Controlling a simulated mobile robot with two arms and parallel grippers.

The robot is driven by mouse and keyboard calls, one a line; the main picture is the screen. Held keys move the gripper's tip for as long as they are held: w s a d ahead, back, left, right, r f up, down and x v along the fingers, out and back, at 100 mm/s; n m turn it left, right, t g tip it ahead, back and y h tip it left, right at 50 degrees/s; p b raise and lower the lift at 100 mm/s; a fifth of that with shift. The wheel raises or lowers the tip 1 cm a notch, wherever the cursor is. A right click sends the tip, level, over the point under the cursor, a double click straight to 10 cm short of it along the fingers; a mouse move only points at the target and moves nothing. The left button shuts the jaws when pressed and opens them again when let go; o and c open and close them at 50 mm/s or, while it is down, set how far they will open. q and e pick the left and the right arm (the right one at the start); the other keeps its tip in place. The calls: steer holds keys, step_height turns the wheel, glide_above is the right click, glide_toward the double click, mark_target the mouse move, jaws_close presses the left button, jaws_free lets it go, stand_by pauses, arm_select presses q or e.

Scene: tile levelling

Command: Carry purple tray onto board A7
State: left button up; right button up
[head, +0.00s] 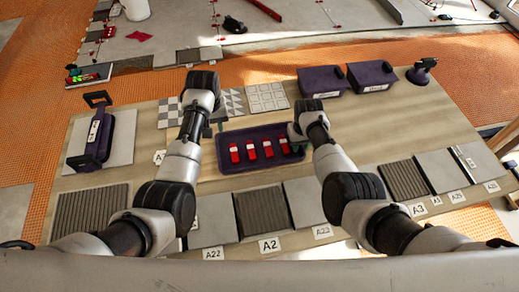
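The purple tray (262,166) lies on the wooden table near the middle in the head view and holds several red items with white marks (251,151). My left gripper (217,131) is at the tray's left end, mostly hidden by my wrist. My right gripper (297,144) is at the tray's right end, over or at its rim. I cannot tell whether either one is shut on the tray. No label that I can read says A7.
Grey and ribbed boards line the table's near edge, with labels such as A2 (269,245) and A22 (213,253). Patterned tiles (266,97) lie behind the tray. Two purple boxes (320,83) stand at the back right. A purple handled carrier (96,138) stands at left.

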steer(key=shift+r, duration=0.3)
arm_select(q)
step_height(320, 180, up, 2)
steer(key=shift+r, duration=0.2)
arm_select(e)
step_height(320, 180, up, 12)
steer(key=shift+f, duration=0.25)
steer(key=shift+f, duration=0.1)
